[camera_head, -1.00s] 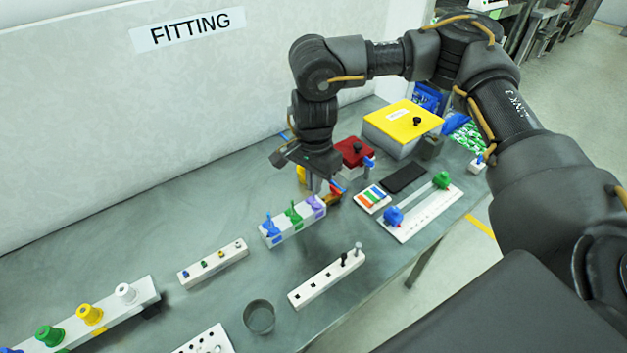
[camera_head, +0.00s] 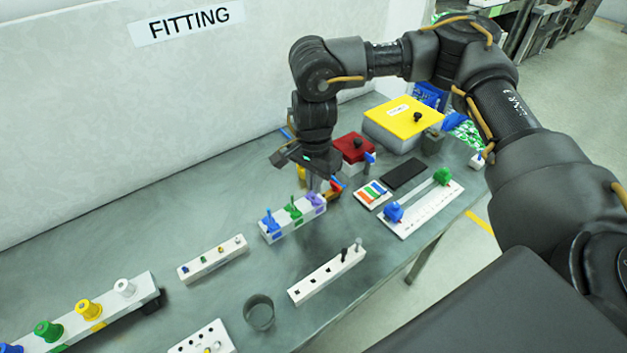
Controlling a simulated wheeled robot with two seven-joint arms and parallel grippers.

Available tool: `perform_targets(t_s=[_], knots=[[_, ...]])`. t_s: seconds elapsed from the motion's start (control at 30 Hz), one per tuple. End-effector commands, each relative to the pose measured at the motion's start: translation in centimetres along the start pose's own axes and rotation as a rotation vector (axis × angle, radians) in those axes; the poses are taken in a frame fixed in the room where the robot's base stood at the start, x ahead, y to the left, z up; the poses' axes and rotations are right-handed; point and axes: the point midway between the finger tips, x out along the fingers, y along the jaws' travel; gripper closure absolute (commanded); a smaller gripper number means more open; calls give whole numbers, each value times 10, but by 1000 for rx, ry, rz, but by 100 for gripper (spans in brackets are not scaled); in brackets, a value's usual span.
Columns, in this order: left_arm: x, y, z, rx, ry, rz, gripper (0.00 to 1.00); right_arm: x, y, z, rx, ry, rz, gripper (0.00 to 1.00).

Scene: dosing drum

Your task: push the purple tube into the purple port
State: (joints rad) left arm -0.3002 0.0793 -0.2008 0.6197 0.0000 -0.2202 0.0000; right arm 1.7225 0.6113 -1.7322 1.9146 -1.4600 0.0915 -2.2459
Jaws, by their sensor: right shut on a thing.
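A white block (camera_head: 293,230) on the table carries a blue, a green and a purple fitting in a row. The purple port (camera_head: 316,200) is at its right end. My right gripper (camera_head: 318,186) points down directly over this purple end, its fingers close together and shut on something. The held piece is mostly hidden by the fingers and too small to make out; the purple tube cannot be told apart from the port. Blue (camera_head: 269,222) and green (camera_head: 294,209) pieces stand upright in the other two places. My left gripper is out of view.
A red box (camera_head: 354,149) and a yellow-lidded box (camera_head: 402,121) stand behind to the right. A white slider rail (camera_head: 421,210) lies right of the block. White racks (camera_head: 213,259) (camera_head: 327,276) and a grey cup (camera_head: 259,312) are nearer. The table's left rear is clear.

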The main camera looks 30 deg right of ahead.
Motion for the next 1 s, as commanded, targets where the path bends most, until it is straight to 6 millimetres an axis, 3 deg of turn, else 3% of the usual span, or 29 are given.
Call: perform_targets(t_s=[1.0], knots=[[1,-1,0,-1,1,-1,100,7,0,0,0,0,0,100]])
